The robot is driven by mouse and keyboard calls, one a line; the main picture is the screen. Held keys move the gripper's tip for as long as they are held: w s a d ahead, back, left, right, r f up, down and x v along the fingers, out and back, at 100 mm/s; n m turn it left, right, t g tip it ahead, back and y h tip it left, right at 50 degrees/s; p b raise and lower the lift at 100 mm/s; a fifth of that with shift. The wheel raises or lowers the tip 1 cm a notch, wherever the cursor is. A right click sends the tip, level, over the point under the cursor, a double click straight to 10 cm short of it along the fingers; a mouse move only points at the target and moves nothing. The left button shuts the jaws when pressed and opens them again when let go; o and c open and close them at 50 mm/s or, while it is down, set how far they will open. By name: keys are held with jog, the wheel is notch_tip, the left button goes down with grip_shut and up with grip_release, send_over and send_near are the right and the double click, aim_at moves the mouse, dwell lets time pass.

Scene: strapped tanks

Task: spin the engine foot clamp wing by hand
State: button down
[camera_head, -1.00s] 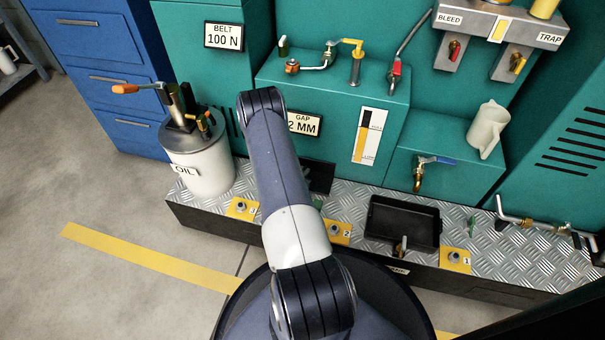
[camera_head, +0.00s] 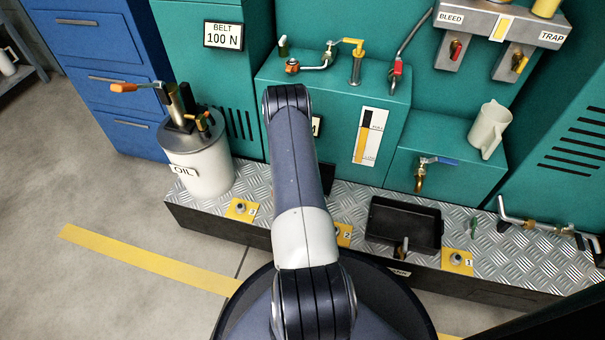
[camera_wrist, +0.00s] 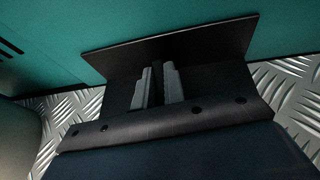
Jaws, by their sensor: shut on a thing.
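In the wrist view my gripper (camera_wrist: 159,88) shows as two grey fingers close together, shut on a narrow dark piece. Its shape is mostly hidden, so I cannot tell from its look whether it is the clamp wing. A black plate (camera_wrist: 175,42) stands just beyond the fingers, above the metal tread plate. In the head view my arm hides the gripper and what it holds. Part of a dark bracket (camera_head: 327,178) shows right of the arm, at the foot of the green housing.
The tread-plate ledge (camera_head: 375,195) carries yellow plates numbered 3 (camera_head: 241,209), 2 (camera_head: 344,234) and 1 (camera_head: 457,261). A black tray (camera_head: 404,222) lies to the right. A white oil can (camera_head: 200,170) stands left, a beige jug (camera_head: 488,128) right. The floor at left is clear.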

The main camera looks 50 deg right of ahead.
jog(key=c, duration=1.5)
grip_release()
jog(key=p+v, duration=0.3)
jog(key=v, duration=0.8)
jog(key=shift+d, duration=0.1)
jog(key=shift+d+f, duration=0.1)
jog(key=shift+f, duration=0.05)
jog(key=b+x, duration=0.3)
jog(key=x, duration=0.7)
jog(key=shift+w+d+f, duration=0.1)
jog(key=shift+w+d, duration=0.1)
jog(key=shift+w, duration=0.05)
